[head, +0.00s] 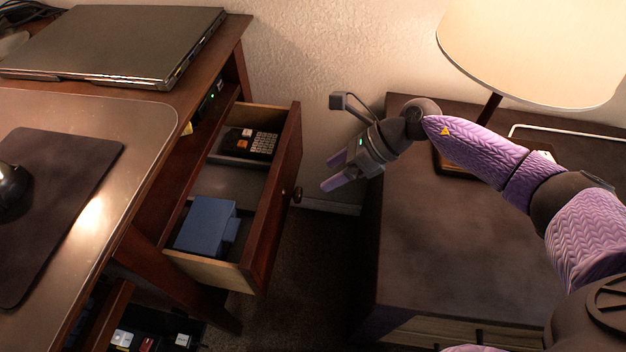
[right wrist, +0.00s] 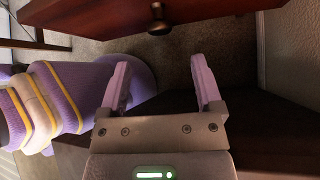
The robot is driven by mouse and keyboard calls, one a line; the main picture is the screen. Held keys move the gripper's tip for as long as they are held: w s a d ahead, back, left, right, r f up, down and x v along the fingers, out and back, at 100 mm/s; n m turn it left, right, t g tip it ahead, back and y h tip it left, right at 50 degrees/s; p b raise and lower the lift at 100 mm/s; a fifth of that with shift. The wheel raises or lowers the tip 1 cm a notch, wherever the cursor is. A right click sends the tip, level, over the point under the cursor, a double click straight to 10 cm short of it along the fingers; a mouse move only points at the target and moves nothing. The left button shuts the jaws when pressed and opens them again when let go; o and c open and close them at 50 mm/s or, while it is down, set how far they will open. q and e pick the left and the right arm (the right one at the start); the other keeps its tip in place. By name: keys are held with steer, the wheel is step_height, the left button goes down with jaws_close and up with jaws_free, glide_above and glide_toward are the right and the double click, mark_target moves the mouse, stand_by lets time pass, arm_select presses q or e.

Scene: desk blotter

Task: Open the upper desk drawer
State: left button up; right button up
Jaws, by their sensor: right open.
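The upper desk drawer (head: 272,215) stands pulled out from the wooden desk, with its inside showing. Its round knob (head: 297,195) is on the front panel. My right gripper (head: 336,172) is open and empty, to the right of the drawer front and apart from the knob. In the right wrist view, the drawer front (right wrist: 110,14) crosses the top with the knob (right wrist: 157,20) beyond my open fingers (right wrist: 160,82). Nothing is between the fingers. My left gripper is not in view.
The drawer holds a blue box (head: 205,226) and a calculator (head: 250,142). A dark cabinet (head: 450,230) with a lamp (head: 540,45) stands at right. A laptop (head: 115,42) and mouse pad (head: 60,200) are on the desk. A floor gap separates desk and cabinet.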

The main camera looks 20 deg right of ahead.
mark_target(302, 191)
steer(key=b+x, duration=0.3)
steer(key=x, duration=0.5)
steer(key=shift+f, duration=0.15)
steer(key=shift+w+a+f+b, duration=0.15)
steer(key=shift+a+f+b, duration=0.05)
steer(key=shift+a+b, duration=0.25)
steer(key=c, duration=1.1)
jaws_close()
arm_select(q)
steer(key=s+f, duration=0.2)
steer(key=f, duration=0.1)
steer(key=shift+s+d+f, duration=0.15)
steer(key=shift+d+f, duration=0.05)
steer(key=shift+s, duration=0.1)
